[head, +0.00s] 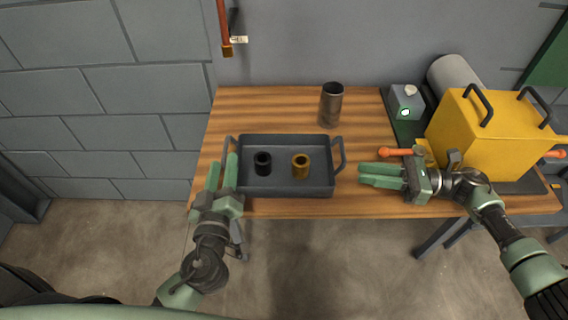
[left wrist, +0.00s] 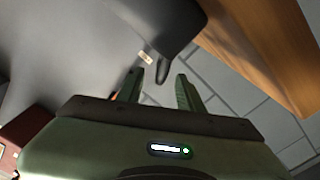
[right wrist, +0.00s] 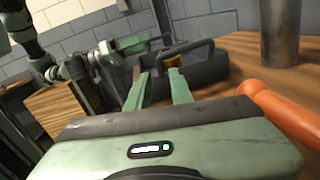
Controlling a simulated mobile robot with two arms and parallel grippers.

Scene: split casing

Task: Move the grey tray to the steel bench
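The grey tray (head: 285,191) sits on the wooden table near its front edge, with a loop handle at each end. A black hollow cylinder (head: 262,163) and a brass-coloured one (head: 301,165) stand in it. My left gripper (head: 222,168) is open at the tray's left handle; the left wrist view shows the dark handle (left wrist: 163,70) just beyond and between the fingertips, with no grip on it. My right gripper (head: 364,174) is open and empty, a little to the right of the right handle (head: 341,155). That handle shows ahead in the right wrist view (right wrist: 192,48). I cannot make out the steel bench.
A dark metal cylinder (head: 331,105) stands behind the tray. A yellow casing (head: 475,135) with black handles, an orange-handled tool (head: 395,152) and a small grey box (head: 406,102) are at the right. A copper pipe (head: 224,25) runs down the wall. The floor in front is clear.

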